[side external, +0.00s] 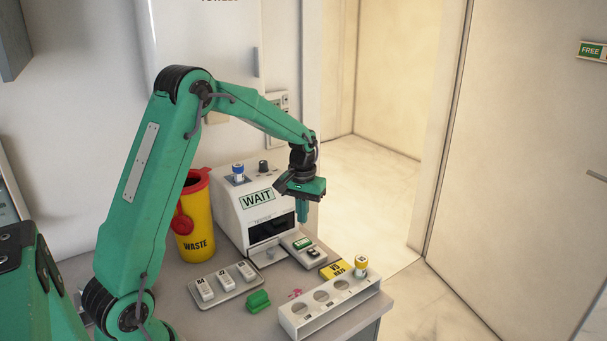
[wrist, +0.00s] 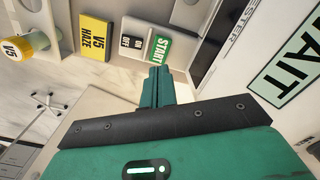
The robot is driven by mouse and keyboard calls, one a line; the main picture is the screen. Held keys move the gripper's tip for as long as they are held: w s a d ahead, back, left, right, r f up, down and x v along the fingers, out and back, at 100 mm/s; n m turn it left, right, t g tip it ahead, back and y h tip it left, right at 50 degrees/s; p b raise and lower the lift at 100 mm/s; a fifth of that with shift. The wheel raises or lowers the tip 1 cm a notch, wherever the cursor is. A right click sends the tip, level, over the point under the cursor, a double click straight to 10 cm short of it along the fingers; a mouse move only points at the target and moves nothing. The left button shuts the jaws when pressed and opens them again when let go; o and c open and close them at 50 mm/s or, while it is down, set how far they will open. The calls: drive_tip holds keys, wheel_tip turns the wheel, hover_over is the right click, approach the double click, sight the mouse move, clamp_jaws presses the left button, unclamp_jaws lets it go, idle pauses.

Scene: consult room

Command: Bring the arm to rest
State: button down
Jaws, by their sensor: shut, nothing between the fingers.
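My gripper (side external: 303,212) is shut and empty. It points down in the air in front of the white tester (side external: 236,206), near the control panel at its right. In the wrist view the closed green fingers (wrist: 160,84) show just below the green START key (wrist: 160,48). The arm is raised and bent over the desk in the side view. I cannot tell the exact gap between fingertips and panel, but I see no contact.
The tester's sign reads WAIT (side external: 257,198). A yellow WASTE bin (side external: 194,225) stands left of it. A tray of labelled pieces (side external: 226,290), a green block (side external: 258,301), a white rack (side external: 312,319) with a yellow-capped vial (side external: 361,266), and a yellow V5 HAZE box (side external: 336,269) occupy the desk front.

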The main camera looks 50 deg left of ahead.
drive_tip(key=shift+d+r, duration=0.1)
drive_tip(key=s+d+r+m+t, duration=0.2)
drive_tip(key=s+d+r, duration=0.3)
drive_tip(key=r, duration=0.3)
drive_tip(key=s+d+r+m+t, duration=0.1)
drive_tip(key=s+d+r+m, duration=0.1)
drive_tip(key=s+d, duration=0.3)
drive_tip(key=s+d+r+m+t, duration=0.2)
drive_tip(key=s+d+r, duration=0.2)
drive_tip(key=s, duration=0.9)
drive_tip(key=shift+d+t, duration=0.3)
drive_tip(key=shift+d, duration=0.2)
